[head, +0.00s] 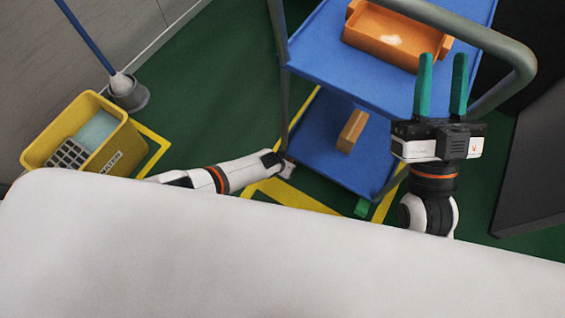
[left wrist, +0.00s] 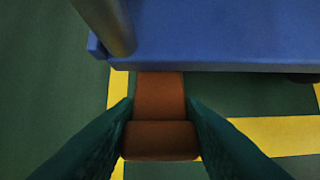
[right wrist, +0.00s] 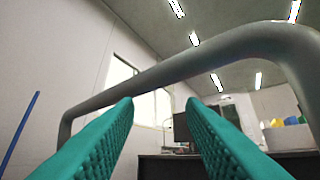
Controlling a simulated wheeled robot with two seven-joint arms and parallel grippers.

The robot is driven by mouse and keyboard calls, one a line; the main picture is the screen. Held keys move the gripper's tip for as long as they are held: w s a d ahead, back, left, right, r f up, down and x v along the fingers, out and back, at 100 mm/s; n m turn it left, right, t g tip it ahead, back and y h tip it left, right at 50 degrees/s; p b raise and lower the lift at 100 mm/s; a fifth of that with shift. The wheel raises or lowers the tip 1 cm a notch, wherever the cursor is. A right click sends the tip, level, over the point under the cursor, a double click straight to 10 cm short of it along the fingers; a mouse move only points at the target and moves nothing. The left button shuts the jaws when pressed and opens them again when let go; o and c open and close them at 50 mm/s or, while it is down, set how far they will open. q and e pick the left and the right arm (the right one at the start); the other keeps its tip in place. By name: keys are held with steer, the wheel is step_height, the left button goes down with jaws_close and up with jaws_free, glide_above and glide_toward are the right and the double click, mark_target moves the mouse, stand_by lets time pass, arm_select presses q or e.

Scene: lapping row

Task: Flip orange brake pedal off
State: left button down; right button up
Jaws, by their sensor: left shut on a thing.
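The orange brake pedal (left wrist: 160,140) shows dark orange in the left wrist view, sticking out from beneath the edge of the cart's blue lower shelf (left wrist: 230,45). My left gripper (left wrist: 160,106) is shut on it, one teal finger on each side. In the head view my left arm reaches to the cart's lower left corner, and the fingers and pedal cannot be made out there. My right gripper (head: 442,70) is open and empty, its fingers pointing up in front of the cart's upper right side. In the right wrist view the cart's grey handle (right wrist: 200,55) crosses beyond its fingers.
The cart's upper shelf (head: 330,55) carries an orange bin (head: 385,40); a cardboard box (head: 352,130) lies on its lower shelf (head: 325,165). A yellow mop bucket (head: 115,165) stands left. Green floor between is clear.

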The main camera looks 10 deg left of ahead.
arm_select(q)
steer(key=c, duration=0.9)
jaws_free()
